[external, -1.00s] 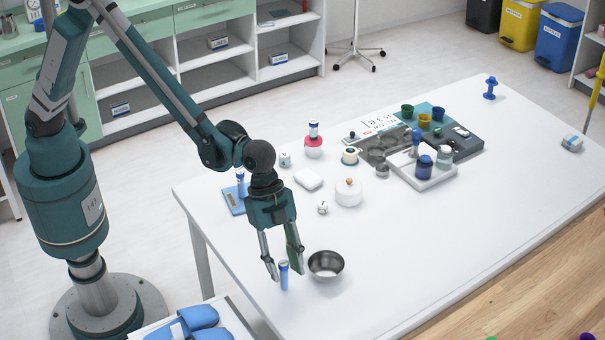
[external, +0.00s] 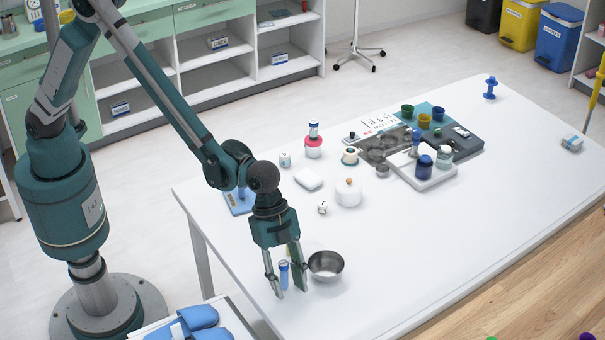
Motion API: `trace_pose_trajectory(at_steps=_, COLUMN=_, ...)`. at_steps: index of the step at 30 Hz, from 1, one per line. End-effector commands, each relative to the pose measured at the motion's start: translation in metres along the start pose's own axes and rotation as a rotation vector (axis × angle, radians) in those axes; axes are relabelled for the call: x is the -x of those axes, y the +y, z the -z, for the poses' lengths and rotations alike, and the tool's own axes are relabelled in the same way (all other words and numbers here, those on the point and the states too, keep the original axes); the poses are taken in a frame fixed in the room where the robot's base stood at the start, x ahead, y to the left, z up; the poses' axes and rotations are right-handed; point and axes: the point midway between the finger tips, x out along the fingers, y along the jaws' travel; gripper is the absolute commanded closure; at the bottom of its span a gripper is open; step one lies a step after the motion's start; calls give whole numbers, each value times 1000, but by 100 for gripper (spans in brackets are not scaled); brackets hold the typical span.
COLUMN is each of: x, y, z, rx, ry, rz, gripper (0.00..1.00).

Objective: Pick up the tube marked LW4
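A blue tube (external: 284,274) with a pale cap stands upright near the table's front left edge. My gripper (external: 291,293) points down with its fingers apart, one on each side of this tube. I cannot tell whether either finger touches it. A second blue tube (external: 241,192) stands on a blue base farther back, partly hidden by my arm. The marking LW4 is too small to read on any tube.
A steel bowl (external: 326,265) stands close to the right finger. A white round pot (external: 348,193), a lettered cube (external: 322,208) and a white soap-like block (external: 308,179) lie behind. Trays with cups (external: 455,148) stand farther back. The table's right front is clear.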

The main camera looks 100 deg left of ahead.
Motion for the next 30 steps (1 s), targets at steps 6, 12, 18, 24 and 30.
trace_pose_trajectory(at_steps=6, x=0, y=0, z=0, rx=0, ry=0, rz=0, gripper=68)
trace_pose_trajectory(at_steps=12, x=0, y=0, z=0, rx=0, ry=0, rz=0, gripper=91)
trace_pose_trajectory(at_steps=18, x=0, y=0, z=0, rx=0, ry=0, rz=0, gripper=98)
trace_pose_trajectory(at_steps=24, x=0, y=0, z=0, rx=0, ry=0, rz=0, gripper=98)
trace_pose_trajectory(at_steps=30, x=8, y=0, z=3, rx=0, ry=0, rz=0, gripper=98)
